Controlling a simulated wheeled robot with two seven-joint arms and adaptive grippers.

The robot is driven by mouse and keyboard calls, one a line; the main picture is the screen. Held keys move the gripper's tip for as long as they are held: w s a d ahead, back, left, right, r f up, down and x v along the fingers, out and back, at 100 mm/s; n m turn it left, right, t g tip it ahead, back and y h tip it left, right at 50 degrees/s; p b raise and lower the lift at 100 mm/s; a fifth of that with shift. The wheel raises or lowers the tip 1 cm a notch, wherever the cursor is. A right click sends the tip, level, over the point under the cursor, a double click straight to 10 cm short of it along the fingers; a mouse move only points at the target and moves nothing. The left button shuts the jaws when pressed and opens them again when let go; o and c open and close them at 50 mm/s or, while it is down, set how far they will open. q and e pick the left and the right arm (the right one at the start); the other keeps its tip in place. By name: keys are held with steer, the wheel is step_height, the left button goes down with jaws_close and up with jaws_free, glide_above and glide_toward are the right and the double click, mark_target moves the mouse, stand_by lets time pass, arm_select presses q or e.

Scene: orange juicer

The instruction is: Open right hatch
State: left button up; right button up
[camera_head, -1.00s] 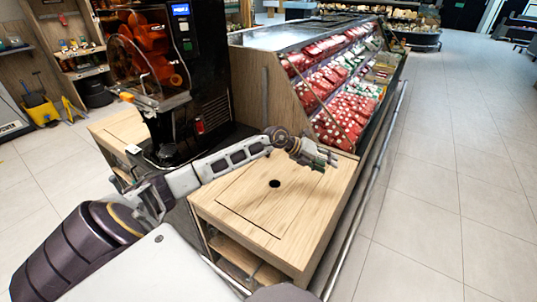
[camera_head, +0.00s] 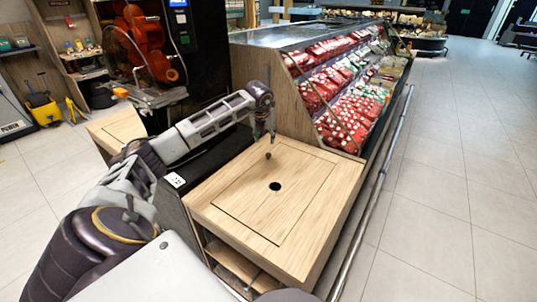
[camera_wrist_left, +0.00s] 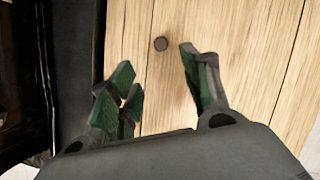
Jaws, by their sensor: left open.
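The right hatch (camera_head: 245,205) is a flat light-wood panel with a dark outline, set closed in the top of the wooden counter beside the juicer. A black round hole (camera_head: 275,186) is near its middle. My right gripper is out of view.
The orange juicer (camera_head: 150,50) stands at the back left, behind my left arm. A refrigerated display case (camera_head: 262,85) with red packs borders the counter's far side. A metal rail (camera_head: 372,205) runs along the right. The floor (camera_head: 450,200) there is clear.

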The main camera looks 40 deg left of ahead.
arm_select(q)
steer(key=shift+f, duration=0.15)
steer(key=b, duration=0.2)
glide_toward(269, 154)
steer(key=x, duration=0.6)
steer(key=shift+s, duration=0.15)
steer(key=shift+f, duration=0.35)
steer(key=shift+x, duration=0.8)
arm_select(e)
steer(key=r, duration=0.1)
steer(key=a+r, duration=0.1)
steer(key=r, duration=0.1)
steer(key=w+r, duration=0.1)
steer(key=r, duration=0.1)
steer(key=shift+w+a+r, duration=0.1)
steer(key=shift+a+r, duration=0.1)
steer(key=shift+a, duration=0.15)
arm_select(q)
jaws_close()
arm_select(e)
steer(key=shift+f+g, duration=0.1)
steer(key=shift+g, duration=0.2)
